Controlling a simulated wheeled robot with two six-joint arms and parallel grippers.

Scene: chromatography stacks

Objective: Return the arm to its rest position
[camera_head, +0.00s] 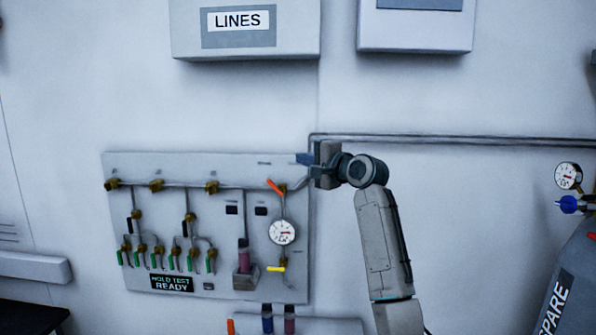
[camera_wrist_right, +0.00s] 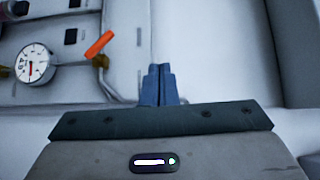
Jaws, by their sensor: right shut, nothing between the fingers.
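My right arm (camera_head: 380,240) rises from the bottom of the head view and bends at the top toward the wall panel. My right gripper (camera_head: 303,160) is at the panel's upper right edge, near the orange-handled valve (camera_head: 275,186). In the right wrist view its blue fingers (camera_wrist_right: 158,84) are together with nothing between them. The orange handle (camera_wrist_right: 99,44) lies to the left of the fingers there, apart from them. Whether the fingers touch the panel cannot be told. My left gripper is not in view.
The grey panel (camera_head: 143,170) carries green-handled valves, a round gauge (camera_head: 282,232), a yellow handle (camera_head: 276,269) and a "HOLD TEST READY" display (camera_head: 172,283). A pipe (camera_head: 450,139) runs right along the wall. A cylinder (camera_head: 570,290) with a gauge (camera_head: 568,176) stands at far right.

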